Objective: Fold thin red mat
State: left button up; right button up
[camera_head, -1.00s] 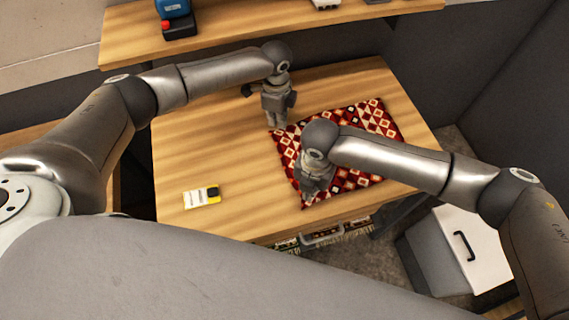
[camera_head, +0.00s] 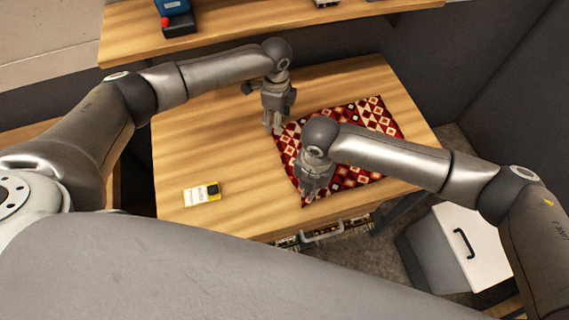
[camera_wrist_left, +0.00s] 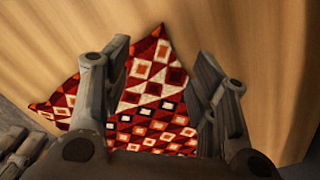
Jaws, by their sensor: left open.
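The thin red mat (camera_head: 366,118) has a pattern of red, white and dark diamonds. It lies spread flat on the wooden table, right of its middle. My left gripper (camera_head: 275,131) points down at the mat's far left corner. In the left wrist view the left gripper (camera_wrist_left: 160,95) is open, with a corner of the mat (camera_wrist_left: 150,75) showing between its fingers. My right gripper (camera_head: 308,200) points down at the mat's near left corner. Whether its fingers are open or shut is too small to tell. The right arm hides part of the mat's middle.
A shelf (camera_head: 240,25) behind carries a blue device (camera_head: 173,12). A white cabinet (camera_head: 465,250) stands at the right.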

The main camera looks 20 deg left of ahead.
jog(key=o, duration=0.9)
jog(key=shift+c, duration=0.2)
jog(key=shift+c, duration=1)
